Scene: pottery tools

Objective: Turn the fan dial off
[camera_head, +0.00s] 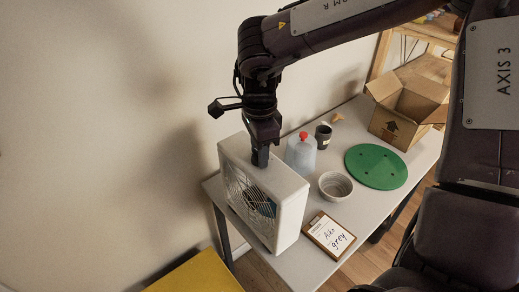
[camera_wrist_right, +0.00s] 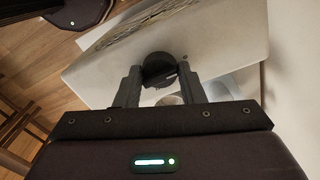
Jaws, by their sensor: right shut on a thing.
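The white box fan (camera_head: 288,208) stands upright at the left end of the table, its grille facing left. My right gripper (camera_head: 260,160) points down onto the fan's top. In the right wrist view, the fan's white top (camera_wrist_right: 222,52) fills the middle, and a dark round dial (camera_wrist_right: 159,70) sits between the two fingers of my right gripper (camera_wrist_right: 160,84). The fingers are shut on the dial. The dial's marking cannot be read. In the head view the dial is hidden by the gripper. My left gripper is not in view.
On the table (camera_head: 293,262) are a clear jug with a red cap (camera_head: 301,155), a dark cup (camera_head: 323,135), a grey bowl (camera_head: 335,186), a green disc (camera_head: 376,166), a clipboard (camera_head: 329,236) and an open cardboard box (camera_head: 409,104). A yellow surface (camera_head: 198,274) is below left.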

